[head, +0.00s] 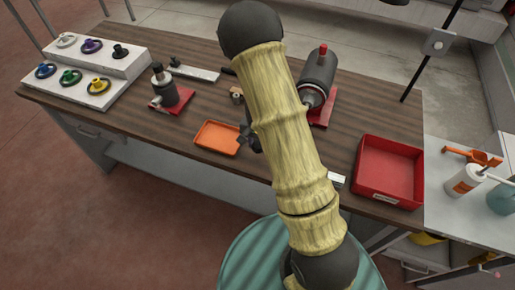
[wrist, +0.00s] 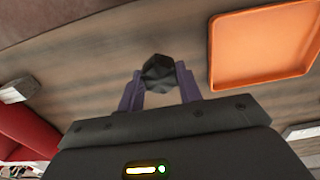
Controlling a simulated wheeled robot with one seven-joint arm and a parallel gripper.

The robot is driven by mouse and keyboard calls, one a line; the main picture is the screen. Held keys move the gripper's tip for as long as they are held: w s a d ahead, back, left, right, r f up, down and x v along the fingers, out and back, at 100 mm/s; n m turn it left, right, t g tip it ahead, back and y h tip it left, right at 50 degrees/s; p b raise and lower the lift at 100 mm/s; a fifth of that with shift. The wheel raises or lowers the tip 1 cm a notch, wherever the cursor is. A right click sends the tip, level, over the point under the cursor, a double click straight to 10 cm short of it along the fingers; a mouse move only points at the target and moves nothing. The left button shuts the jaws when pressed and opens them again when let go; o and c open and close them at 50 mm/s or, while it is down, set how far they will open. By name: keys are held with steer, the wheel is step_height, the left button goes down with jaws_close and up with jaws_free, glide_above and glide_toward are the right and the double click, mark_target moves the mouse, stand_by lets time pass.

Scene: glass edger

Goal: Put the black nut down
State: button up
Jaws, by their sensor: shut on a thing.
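The black nut (wrist: 160,73) is a small dark faceted piece between the fingertips of my gripper (wrist: 160,85) in the wrist view. The two purple-grey fingers are shut on it. The wooden tabletop shows beyond it, and I cannot tell how high the nut is above it. In the head view my gripper (head: 247,136) is a dark shape just right of the orange tray (head: 208,148), partly hidden by my arm. The orange tray also shows in the wrist view (wrist: 222,55), to the right of the nut, and looks empty.
A red bin (head: 390,170) stands at the table's right end. A grey motor-like machine (head: 318,75) on a red base stands behind my arm. A smaller device (head: 160,85) on a red base is left of the tray. White stepped racks (head: 110,65) hold several coloured rings.

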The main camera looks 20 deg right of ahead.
mark_target(258, 156)
steer(key=shift+f+p, duration=0.4)
steer(key=shift+f, duration=1.7)
steer(key=shift+f, duration=0.15)
steer(key=o, duration=1.1)
step_height(258, 156, up, 12)
steer(key=shift+r+b, duration=0.2)
steer(key=shift+b, duration=0.45)
